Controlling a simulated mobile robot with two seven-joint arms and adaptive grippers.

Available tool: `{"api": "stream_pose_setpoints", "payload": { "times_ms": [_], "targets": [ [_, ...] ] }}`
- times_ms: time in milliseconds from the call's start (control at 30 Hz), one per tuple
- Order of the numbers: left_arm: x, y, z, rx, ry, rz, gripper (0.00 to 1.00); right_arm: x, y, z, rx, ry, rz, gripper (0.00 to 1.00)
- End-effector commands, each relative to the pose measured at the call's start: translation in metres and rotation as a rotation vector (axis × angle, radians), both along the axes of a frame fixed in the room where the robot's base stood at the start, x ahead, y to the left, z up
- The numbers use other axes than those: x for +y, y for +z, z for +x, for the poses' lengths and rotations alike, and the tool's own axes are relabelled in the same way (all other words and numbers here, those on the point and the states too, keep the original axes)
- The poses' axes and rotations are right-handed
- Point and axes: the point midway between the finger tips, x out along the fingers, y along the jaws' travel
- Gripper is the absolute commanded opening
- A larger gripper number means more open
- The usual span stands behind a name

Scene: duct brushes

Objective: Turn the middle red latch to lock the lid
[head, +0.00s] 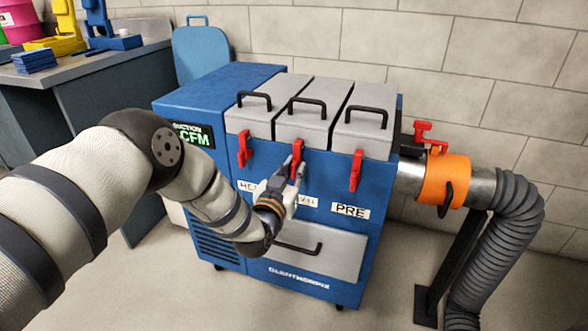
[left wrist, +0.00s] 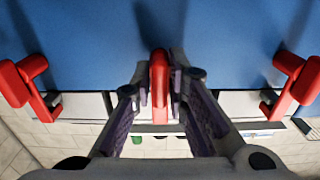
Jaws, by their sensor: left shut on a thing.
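The middle red latch (head: 297,149) is on the blue machine's front (head: 262,170), at the front edge of the middle grey lid (head: 300,128). That lid lies down level with its neighbours. My left gripper (head: 295,172) is shut on the latch, with its fingers partly hiding it. In the left wrist view the latch (left wrist: 159,75) stands between the two fingers (left wrist: 160,90). The other red latches (head: 244,148) (head: 356,170) hang on either side, both pointing down. My right gripper is out of view.
Black handles (head: 306,104) stand on the lids. A grey drawer (head: 310,250) is below my left gripper. An orange collar (head: 445,180) with a red clamp and a grey hose (head: 510,220) is at the right. A workbench (head: 90,75) is at the left.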

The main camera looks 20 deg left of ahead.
Motion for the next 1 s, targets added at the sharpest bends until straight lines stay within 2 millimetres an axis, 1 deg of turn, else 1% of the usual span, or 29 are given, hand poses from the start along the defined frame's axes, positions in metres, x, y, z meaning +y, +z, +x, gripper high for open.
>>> {"api": "stream_pose_setpoints", "payload": {
  "times_ms": [400, 433, 500, 767, 833, 933, 967, 1000],
  "targets": [
    [0.0, -0.001, 0.0, 0.001, -0.001, 0.01, 0.0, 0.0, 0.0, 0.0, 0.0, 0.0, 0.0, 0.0],
    [0.0, -0.001, 0.0, 0.001, -0.001, 0.01, 0.17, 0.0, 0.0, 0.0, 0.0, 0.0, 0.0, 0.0],
    [0.0, -0.001, 0.0, 0.001, -0.001, 0.009, 0.3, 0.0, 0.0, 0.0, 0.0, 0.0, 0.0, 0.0],
    [0.0, 0.0, 0.0, 0.001, 0.0, 0.008, 0.3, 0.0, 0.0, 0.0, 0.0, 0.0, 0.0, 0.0],
    [0.0, -0.001, -0.004, 0.002, -0.001, 0.008, 0.3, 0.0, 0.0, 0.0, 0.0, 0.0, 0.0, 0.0],
    [0.0, -0.001, -0.02, 0.004, -0.002, 0.007, 0.3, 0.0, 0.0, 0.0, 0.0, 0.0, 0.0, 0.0],
    [0.001, -0.001, -0.027, 0.005, -0.002, 0.007, 0.3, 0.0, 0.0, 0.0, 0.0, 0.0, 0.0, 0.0],
    [0.001, -0.002, -0.038, 0.006, -0.002, 0.007, 0.3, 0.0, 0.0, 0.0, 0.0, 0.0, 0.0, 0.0]
  ]
}}
